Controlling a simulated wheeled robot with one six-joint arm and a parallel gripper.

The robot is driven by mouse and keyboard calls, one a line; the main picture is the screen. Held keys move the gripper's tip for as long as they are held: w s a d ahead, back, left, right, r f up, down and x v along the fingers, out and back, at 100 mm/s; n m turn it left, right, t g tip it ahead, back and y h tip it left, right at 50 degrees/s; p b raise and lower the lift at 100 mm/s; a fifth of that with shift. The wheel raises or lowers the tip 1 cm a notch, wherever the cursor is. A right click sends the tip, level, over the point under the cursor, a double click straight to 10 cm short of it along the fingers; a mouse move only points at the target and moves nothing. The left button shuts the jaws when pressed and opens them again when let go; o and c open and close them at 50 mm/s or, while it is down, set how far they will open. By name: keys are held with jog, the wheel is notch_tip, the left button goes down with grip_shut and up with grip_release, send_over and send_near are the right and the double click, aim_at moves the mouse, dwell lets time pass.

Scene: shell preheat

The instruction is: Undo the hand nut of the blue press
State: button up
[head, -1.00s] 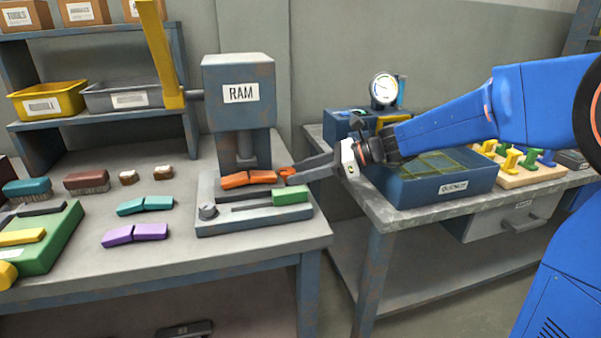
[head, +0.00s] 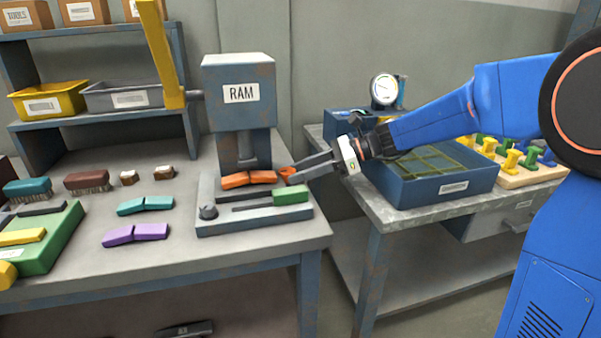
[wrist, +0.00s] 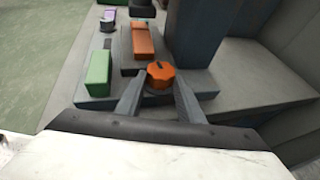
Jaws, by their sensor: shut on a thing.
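The blue press is the blue-grey machine labelled RAM (head: 238,95), with a flat base plate (head: 240,225) on the left bench. Its hand nut is an orange knob (head: 288,173) at the right end of the base; it also shows in the wrist view (wrist: 161,74) with a dark mark on top. My gripper (head: 294,174) reaches in from the right and is shut on the nut, one finger on each side. In the wrist view my fingertips (wrist: 158,84) flank the nut. The nut's underside is hidden.
An orange two-part piece (head: 248,179) lies under the ram, close to the nut. A green block (head: 292,195) sits on the base's right side. A yellow lever (head: 160,50) rises at the left. A blue quench tank (head: 440,190) stands under my arm.

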jog(key=n+g, duration=0.1)
jog(key=g, duration=0.1)
jog(key=w+n+g, duration=0.1)
jog(key=n+g, duration=0.1)
jog(key=shift+w+a, duration=0.1)
jog(key=shift+w+a+n+g+h, duration=0.15)
jog(key=shift+w+n+g+h, duration=0.1)
jog(key=shift+n+g+h, duration=0.6)
jog(key=shift+w+a+n+g+h, duration=0.1)
jog(key=shift+w+n+g+h, duration=0.25)
jog(key=shift+n+g, duration=0.8)
jog(key=shift+n+h, duration=0.3)
jog(key=o, duration=0.8)
jog(key=shift+s, duration=0.1)
